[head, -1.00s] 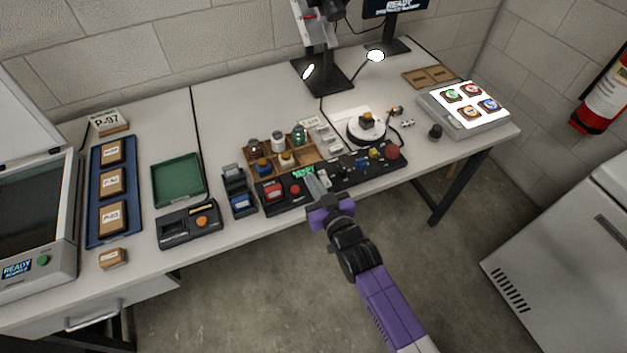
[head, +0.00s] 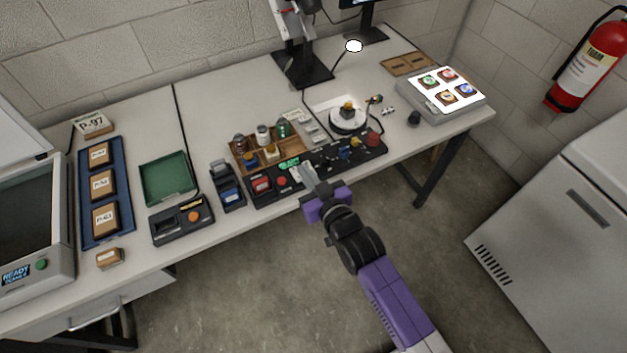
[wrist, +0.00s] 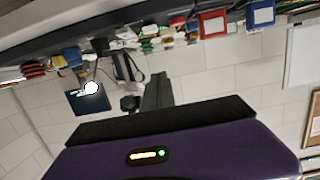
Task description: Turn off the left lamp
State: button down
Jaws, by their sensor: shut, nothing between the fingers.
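One lit lamp head, a white disc (head: 354,46), stands at the back of the bench on a thin dark stem. A white glowing disc (wrist: 91,88) also shows in the wrist view. No second lit disc shows by the dark stand base (head: 303,72) to its left; I cannot make out an unlit lamp head there. The black control panel (head: 345,172) with coloured buttons and a green display runs along the front edge. My gripper (head: 306,172) is shut and empty, with its tip at the panel, right of a red button (head: 281,181). Contact cannot be told.
A wooden rack (head: 237,161) of jars stands behind the panel. A round white turntable (head: 347,119) and a lit pad (head: 470,107) are to the right. A green tray (head: 166,178) and blue tray (head: 92,230) lie left. A white cabinet (head: 555,220) stands front right.

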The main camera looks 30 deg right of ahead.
jog(key=shift+s+r, duration=0.25)
jog(key=shift+s, duration=0.4)
jog(key=shift+s+r, duration=0.3)
jog(key=shift+s, duration=0.4)
jog(key=shift+s+r, duration=0.25)
jog(key=shift+s, duration=0.4)
jog(key=shift+r, duration=0.1)
jog(key=s+r, duration=0.3)
jog(key=s, duration=0.8)
jog(key=s+r, duration=0.4)
jog(key=s, duration=0.8)
jog(key=s+r+g, duration=0.1)
jog(key=s+r, duration=0.2)
jog(key=s, duration=0.8)
jog(key=shift+s+r, duration=0.25)
jog(key=shift+r, duration=0.05)
